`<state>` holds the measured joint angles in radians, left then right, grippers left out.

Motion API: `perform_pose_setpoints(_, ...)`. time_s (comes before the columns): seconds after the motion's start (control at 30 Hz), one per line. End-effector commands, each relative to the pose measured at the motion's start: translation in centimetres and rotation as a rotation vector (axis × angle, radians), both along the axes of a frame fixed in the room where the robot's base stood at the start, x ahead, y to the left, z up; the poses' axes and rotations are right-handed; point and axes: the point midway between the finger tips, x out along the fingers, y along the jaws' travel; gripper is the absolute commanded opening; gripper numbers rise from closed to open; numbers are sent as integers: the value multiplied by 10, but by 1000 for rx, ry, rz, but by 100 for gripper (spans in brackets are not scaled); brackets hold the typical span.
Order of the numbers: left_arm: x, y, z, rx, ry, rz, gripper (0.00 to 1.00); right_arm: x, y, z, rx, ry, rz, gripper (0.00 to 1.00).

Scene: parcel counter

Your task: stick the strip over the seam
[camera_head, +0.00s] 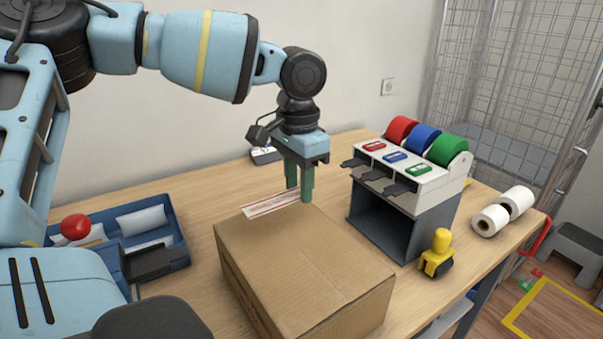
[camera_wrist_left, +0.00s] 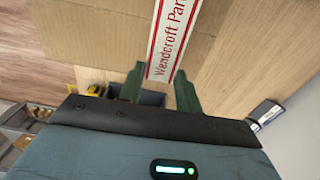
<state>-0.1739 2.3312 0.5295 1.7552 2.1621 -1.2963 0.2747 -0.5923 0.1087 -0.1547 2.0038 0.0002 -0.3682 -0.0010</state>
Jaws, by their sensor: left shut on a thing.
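My left gripper (camera_head: 299,194) points down at the back edge of the cardboard box, shut on one end of a white strip (camera_head: 268,205) with red print. The strip extends left from the fingers, above the back part of the box (camera_head: 290,262); its height over the lid is hard to judge. In the left wrist view the strip (camera_wrist_left: 170,38) lies between the fingertips (camera_wrist_left: 160,82) and reads "Wendcroft Par". The cardboard (camera_wrist_left: 110,35) shows behind it. A faint seam line runs along the box top. My right gripper is not in view.
A dispenser (camera_head: 420,188) with red, blue and green rolls stands right of the box. A yellow-and-black object (camera_head: 437,254) and white rolls (camera_head: 503,212) are further right. A blue tray (camera_head: 178,253) is on the left. Bare wood shows around the box.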

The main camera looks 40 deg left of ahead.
Motion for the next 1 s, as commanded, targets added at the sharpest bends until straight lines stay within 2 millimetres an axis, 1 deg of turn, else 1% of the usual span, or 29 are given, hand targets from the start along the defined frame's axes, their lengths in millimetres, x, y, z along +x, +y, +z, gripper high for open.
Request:
perform_pose_setpoints(0.03, 0, 0, -10, -1, 5, 0, 27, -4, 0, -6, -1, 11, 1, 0)
perform_pose_setpoints(0.1, 0, 0, -17, -1, 5, 1, 27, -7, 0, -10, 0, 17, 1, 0)
perform_pose_setpoints(0.4, 0, 0, -40, -1, 2, 1, 27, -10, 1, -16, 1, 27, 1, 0)
perform_pose_setpoints(0.6, 0, 0, -47, 0, 0, 1, 27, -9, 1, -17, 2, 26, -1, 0)
perform_pose_setpoints(0.9, 0, 0, -47, 0, 0, 1, 27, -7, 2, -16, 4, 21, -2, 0)
perform_pose_setpoints(0.93, 0, 0, -47, 0, 0, 1, 37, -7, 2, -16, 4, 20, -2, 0)
perform_pose_setpoints(1.0, 0, 0, -47, 0, 0, 1, 46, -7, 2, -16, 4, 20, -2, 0)
